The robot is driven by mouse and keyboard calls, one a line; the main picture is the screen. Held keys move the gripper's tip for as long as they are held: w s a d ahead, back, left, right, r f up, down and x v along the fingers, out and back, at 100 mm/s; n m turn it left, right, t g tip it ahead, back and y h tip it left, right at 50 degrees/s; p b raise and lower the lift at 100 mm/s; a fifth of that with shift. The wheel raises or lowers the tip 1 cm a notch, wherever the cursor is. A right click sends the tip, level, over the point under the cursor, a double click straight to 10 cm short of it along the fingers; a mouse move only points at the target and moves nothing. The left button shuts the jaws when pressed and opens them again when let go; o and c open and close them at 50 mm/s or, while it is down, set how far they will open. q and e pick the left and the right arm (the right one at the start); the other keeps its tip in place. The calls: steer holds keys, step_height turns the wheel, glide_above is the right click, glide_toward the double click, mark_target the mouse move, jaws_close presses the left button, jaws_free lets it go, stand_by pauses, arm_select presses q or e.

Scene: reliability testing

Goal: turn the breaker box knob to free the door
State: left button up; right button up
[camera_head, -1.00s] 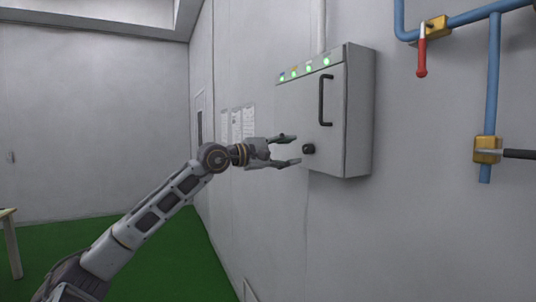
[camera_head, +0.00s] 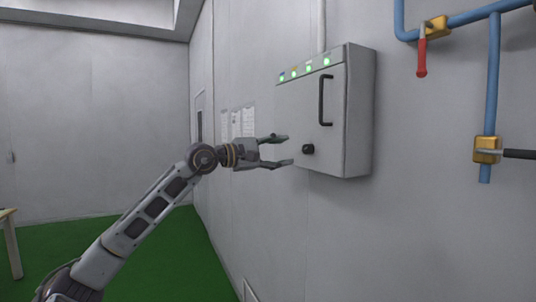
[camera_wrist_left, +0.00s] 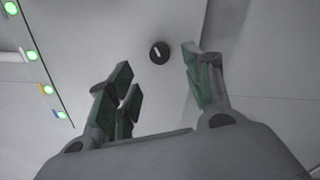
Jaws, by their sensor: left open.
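The grey breaker box (camera_head: 300,115) is fixed to the wall with its door shut against the body. Its black knob (camera_head: 308,149) sits low on the door, below the dark handle (camera_head: 325,100). My left gripper (camera_head: 284,150) is open and empty, a short way left of the knob and apart from it. In the left wrist view the knob (camera_wrist_left: 159,52) shows beyond the gap between the spread fingers (camera_wrist_left: 163,82), with a pale line across its face. My right gripper is not in view.
Green lights (camera_head: 309,69) run along the top of the box. Blue pipes (camera_head: 491,75) with a red-handled valve (camera_head: 422,55) and a black-handled valve (camera_head: 487,150) are on the wall at right. Papers (camera_head: 237,122) hang on the wall behind my gripper.

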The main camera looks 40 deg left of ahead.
arm_select(q)
steer(key=shift+v, duration=1.9)
steer(key=shift+a, duration=0.1)
steer(key=shift+w, duration=0.1)
